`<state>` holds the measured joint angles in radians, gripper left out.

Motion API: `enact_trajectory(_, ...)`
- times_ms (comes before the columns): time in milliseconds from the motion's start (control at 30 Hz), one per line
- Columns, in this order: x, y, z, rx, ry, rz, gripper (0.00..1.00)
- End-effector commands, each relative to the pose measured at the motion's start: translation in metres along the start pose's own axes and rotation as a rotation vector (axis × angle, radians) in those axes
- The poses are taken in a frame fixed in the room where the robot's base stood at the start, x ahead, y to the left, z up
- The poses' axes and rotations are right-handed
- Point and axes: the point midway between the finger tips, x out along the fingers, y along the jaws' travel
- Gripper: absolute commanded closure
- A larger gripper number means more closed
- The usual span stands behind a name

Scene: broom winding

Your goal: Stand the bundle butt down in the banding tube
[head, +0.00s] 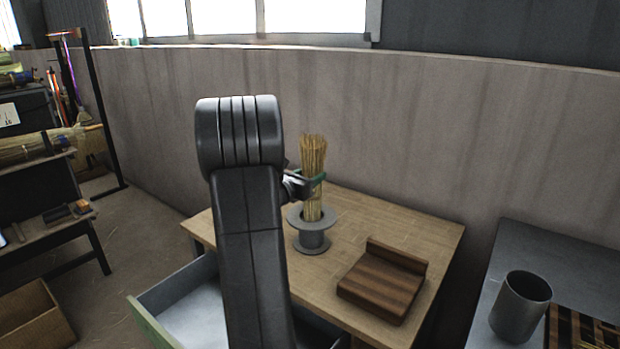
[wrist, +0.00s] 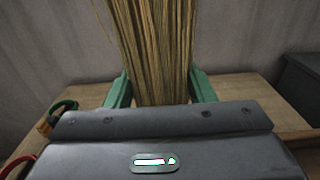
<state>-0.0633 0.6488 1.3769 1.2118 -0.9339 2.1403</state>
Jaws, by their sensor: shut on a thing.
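The bundle (head: 313,158) of straw-coloured stalks stands upright above the workbench. My gripper (head: 309,183), with green fingers, is shut around its middle; in the wrist view the green fingers (wrist: 160,90) flank the stalks (wrist: 155,45) on both sides. The banding tube (head: 312,240) is a grey flanged piece standing on the bench directly below. The bundle's lower end meets the tube's wide top flange, at its opening. How deep it sits in the tube is hidden. My gripper body hides the tube in the wrist view.
The wooden bench (head: 425,235) carries a stepped dark wood block (head: 382,283) right of the tube. A drawer (head: 185,305) stands open at front left. A grey cup (head: 520,307) stands on the side table at right. A wall runs behind.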

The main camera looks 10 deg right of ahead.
Motion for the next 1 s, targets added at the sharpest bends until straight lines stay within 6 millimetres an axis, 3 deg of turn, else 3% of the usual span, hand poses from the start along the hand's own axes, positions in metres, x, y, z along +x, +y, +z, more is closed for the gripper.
enact_trajectory(467, 0.0001, 0.0000, -0.0075, 0.000, -0.001, 0.000, 0.68)
enact_trajectory(500, 0.0002, 0.0000, -0.0075, 0.000, -0.001, 0.000, 0.47)
enact_trajectory(600, 0.0001, 0.0000, -0.0076, 0.000, -0.001, 0.000, 0.28)
enact_trajectory(1000, -0.0067, 0.0009, -0.0081, 0.000, -0.001, 0.001, 0.26)
